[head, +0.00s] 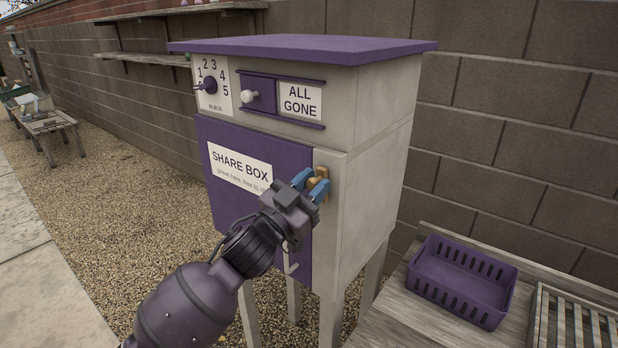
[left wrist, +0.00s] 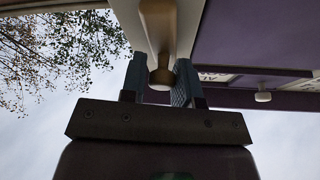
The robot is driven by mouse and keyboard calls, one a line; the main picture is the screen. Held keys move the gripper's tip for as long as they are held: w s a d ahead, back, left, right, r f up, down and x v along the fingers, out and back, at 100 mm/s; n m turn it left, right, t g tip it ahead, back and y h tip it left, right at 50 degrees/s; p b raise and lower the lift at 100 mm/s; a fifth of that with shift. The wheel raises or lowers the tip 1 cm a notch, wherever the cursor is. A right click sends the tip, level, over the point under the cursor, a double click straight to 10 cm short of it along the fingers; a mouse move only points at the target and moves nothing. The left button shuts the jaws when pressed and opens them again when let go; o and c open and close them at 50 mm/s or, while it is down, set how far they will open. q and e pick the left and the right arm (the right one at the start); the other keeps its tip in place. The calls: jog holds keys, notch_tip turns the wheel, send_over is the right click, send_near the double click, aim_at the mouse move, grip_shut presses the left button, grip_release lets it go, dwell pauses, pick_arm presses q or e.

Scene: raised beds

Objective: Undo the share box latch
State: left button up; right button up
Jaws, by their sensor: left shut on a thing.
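The share box (head: 362,157) is a grey wooden cabinet on legs with a purple top and a purple door (head: 224,187). The latch (head: 319,183) is a tan, brass-like piece on the grey frame at the door's right edge. My left gripper (head: 311,186) is at the latch, its blue fingers shut on it. In the left wrist view the rounded latch knob (left wrist: 161,78) sits between the two fingers. The gripper hides part of the latch and the door edge beside it. The door is closed. My right gripper is not in view.
A number dial (head: 210,85) and a white slider knob (head: 250,96) beside an "ALL GONE" sign (head: 300,101) are above the door. A purple basket (head: 461,280) and slatted crate (head: 575,322) stand on a wooden bench at right. Gravel lies open at left.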

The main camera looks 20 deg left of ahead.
pick_arm(q)
jog(key=shift+m, duration=0.3)
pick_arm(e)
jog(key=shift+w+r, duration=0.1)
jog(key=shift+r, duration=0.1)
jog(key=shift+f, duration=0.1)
pick_arm(q)
jog(key=o, duration=0.6)
jog(key=shift+o, duration=1.2)
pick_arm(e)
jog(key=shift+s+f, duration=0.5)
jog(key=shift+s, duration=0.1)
pick_arm(q)
jog(key=shift+s+f, duration=0.1)
